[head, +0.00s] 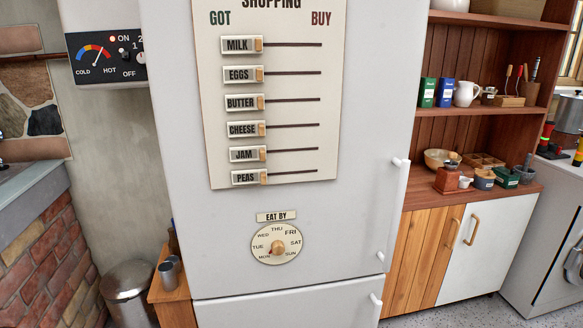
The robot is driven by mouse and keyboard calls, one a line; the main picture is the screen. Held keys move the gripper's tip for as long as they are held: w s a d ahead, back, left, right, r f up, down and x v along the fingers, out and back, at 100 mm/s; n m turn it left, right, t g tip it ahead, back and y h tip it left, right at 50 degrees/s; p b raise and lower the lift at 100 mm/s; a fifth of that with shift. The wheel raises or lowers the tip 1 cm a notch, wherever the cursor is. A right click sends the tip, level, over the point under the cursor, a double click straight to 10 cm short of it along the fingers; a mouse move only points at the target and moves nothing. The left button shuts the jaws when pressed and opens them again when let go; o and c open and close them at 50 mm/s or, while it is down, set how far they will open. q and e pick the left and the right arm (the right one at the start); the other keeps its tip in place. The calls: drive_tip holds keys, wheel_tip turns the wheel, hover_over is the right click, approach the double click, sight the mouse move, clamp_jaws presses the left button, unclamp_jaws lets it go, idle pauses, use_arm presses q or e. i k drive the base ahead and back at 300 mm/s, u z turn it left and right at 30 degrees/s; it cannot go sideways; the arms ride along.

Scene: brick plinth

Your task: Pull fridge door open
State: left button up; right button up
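The white fridge stands in the middle of the head view. Its large upper door (350,215) looks shut, flush above the lower door (290,309). A slim white vertical handle (392,212) runs along the right edge of the upper door. The lower door has its own white handle (375,306) near its top right, cut off by the picture's bottom edge. A shopping board (290,140) with sliders and an "EAT BY" dial (277,244) sit on the upper door. Neither of my grippers shows.
Right of the fridge is a wooden shelf unit (480,125) with jars and mugs, above a cabinet with a wooden and a white door (485,250). A metal bin (130,290) and small wooden stand (172,298) are at the left. A brick plinth (50,255) is far left.

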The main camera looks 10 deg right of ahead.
sight(340, 86)
drive_tip(key=u, duration=0.45)
drive_tip(key=k, duration=0.55)
drive_tip(key=u, duration=0.85)
drive_tip(key=i, duration=0.85)
drive_tip(key=z, duration=0.95)
drive_tip(key=i, duration=0.9)
drive_tip(key=z, duration=1)
